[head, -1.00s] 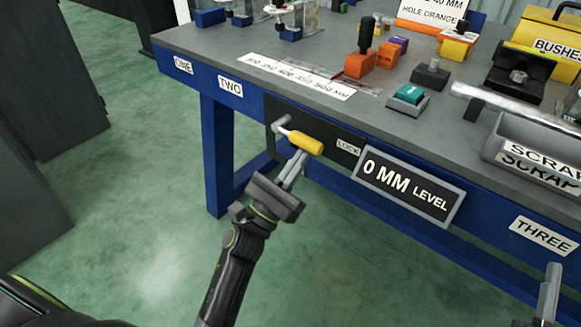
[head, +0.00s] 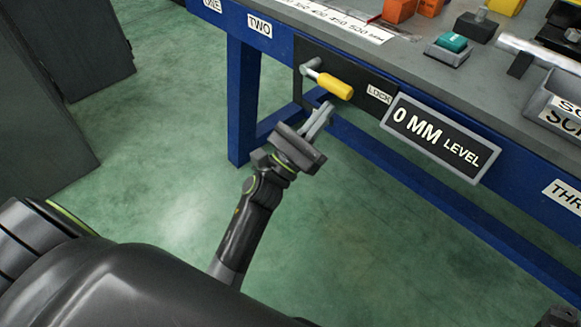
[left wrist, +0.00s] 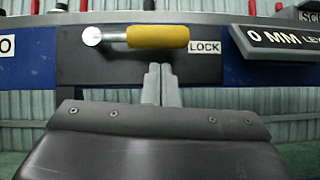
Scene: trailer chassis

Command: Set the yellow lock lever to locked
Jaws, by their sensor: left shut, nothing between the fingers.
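The yellow lock lever (head: 334,86) is mounted on a dark plate on the front of the blue bench. In the left wrist view its yellow handle (left wrist: 158,37) lies about level, pointing right from a silver pivot (left wrist: 92,36) toward the LOCK label (left wrist: 205,47). The LOCK label also shows in the head view (head: 379,94). My left gripper (head: 326,107) is shut and empty, just below the handle and apart from it. In the left wrist view its fingers (left wrist: 160,70) are together beneath the handle.
A "0 MM LEVEL" sign (head: 440,138) sticks out from the bench front, right of the lever. The bench top (head: 420,62) carries a teal button (head: 452,42) and a grey scrap bin (head: 552,110). The green floor (head: 330,240) in front is clear.

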